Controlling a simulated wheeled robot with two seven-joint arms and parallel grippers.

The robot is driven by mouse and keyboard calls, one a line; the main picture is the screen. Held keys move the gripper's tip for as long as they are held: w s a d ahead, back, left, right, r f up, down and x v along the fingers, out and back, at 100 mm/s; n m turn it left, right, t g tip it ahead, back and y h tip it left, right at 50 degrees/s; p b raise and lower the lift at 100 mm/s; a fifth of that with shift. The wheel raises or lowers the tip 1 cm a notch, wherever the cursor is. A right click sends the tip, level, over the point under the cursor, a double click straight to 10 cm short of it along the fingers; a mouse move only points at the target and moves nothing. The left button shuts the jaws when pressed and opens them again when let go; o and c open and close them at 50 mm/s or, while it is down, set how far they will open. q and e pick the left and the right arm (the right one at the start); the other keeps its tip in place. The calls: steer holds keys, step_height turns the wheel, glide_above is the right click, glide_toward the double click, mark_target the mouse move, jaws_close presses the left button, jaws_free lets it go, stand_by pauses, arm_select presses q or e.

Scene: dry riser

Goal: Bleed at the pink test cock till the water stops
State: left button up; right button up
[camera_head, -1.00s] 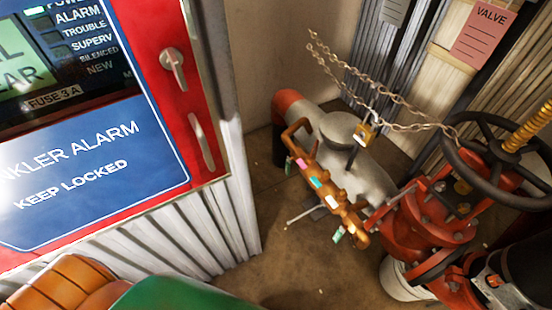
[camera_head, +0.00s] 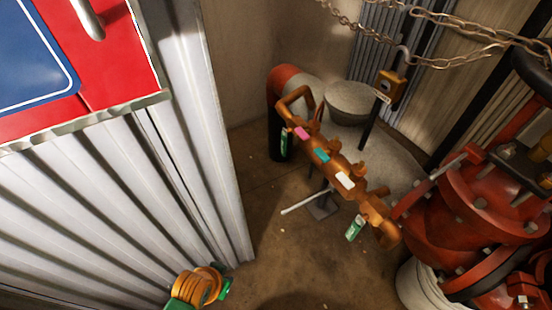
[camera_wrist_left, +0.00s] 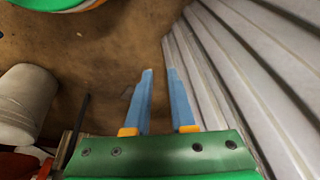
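The brown pipe assembly (camera_head: 333,165) slants over the floor beside the red valve body. Its pink mark (camera_head: 302,133) is near its upper left end, followed by a teal mark (camera_head: 321,155) and a white mark (camera_head: 345,180). The pink cock's setting is too small to tell, and no water is clearly visible. In the left wrist view my left gripper (camera_wrist_left: 160,72) has its two blue fingers apart, with bare floor between them. It is beside the corrugated cabinet wall, away from the cocks. My right gripper is out of view.
The corrugated cabinet wall (camera_head: 90,200) fills the left. A red flanged valve (camera_head: 470,215) and a white bucket (camera_head: 420,285) stand at the right. Chains (camera_head: 440,60) and a padlock (camera_head: 390,88) hang above. Green tags (camera_head: 355,228) hang from the pipe. The floor (camera_head: 260,215) between is mostly clear.

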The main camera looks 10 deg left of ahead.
arm_select(q)
steer(key=w+d+r+m+t+b, duration=0.3)
steer(key=w+b, duration=0.2)
steer(key=w, duration=0.2)
steer(key=m+t+h, duration=0.3)
steer(key=m+t, duration=0.8)
steer(key=m, duration=0.3)
glide_toward(301, 137)
steer(key=w, duration=0.4)
steer(key=w+d+b, duration=0.1)
steer(key=w, duration=0.3)
steer(key=shift+w+d+f+b, duration=0.2)
steer(key=shift+w+d+b, duration=0.05)
steer(key=shift+w+b, duration=0.1)
jaws_close()
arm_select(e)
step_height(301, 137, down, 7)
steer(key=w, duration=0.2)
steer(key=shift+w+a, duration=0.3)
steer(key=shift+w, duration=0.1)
